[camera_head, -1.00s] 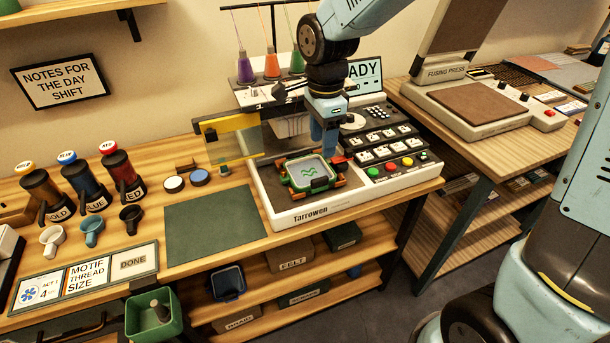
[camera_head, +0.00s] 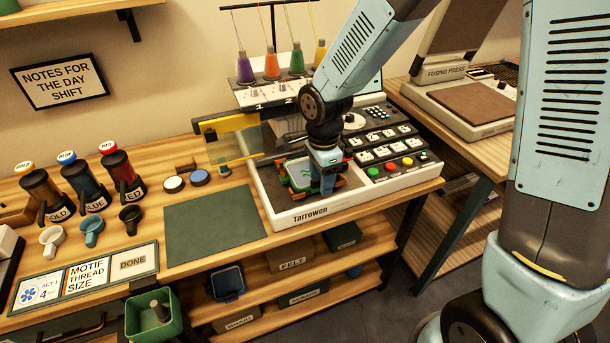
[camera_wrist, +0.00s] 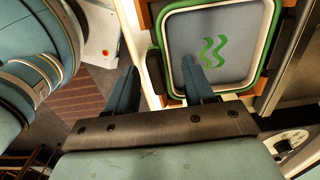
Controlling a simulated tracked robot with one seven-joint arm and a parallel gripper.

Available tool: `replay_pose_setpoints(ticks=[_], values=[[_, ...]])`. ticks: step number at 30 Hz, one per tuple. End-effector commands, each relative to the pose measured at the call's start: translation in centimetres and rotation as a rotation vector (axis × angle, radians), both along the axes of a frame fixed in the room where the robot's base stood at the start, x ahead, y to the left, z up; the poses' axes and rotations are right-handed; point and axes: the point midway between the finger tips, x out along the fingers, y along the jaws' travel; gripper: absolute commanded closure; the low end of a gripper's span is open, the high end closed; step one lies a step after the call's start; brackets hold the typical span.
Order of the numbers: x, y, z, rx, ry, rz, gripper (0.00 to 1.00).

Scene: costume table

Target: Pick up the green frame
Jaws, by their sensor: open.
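The green frame (camera_head: 300,178) is a rounded square hoop with grey cloth bearing a green zigzag motif. It sits in the orange-cornered holder on the bed of the Tarrowen machine (camera_head: 318,212). In the wrist view the green frame (camera_wrist: 215,10) fills the upper right, with a dark block on its near left side. My gripper (camera_head: 325,188) is low over the frame's right side and hides part of it. In the wrist view its fingers (camera_wrist: 158,85) are apart, one over the cloth and one outside the frame's edge.
A yellow clear guard (camera_head: 230,135) stands left of the machine bed. The button panel (camera_head: 385,150) is to the right. A green mat (camera_head: 215,225) lies bare on the table at left. Spools (camera_head: 270,66) stand behind, and the fusing press (camera_head: 470,105) is at right.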

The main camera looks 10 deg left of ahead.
Motion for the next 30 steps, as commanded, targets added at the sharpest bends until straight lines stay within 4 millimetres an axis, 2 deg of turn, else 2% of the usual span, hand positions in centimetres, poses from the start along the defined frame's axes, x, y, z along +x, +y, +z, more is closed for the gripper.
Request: replay_pose_setpoints(ticks=[9,25,30], values=[[-0.01,0.03,-0.41,0.001,-0.001,0.000,0.47],[-0.02,0.05,-0.39,0.001,-0.001,0.000,0.98],[-0.03,0.05,-0.39,0.001,-0.001,0.001,1.00]])
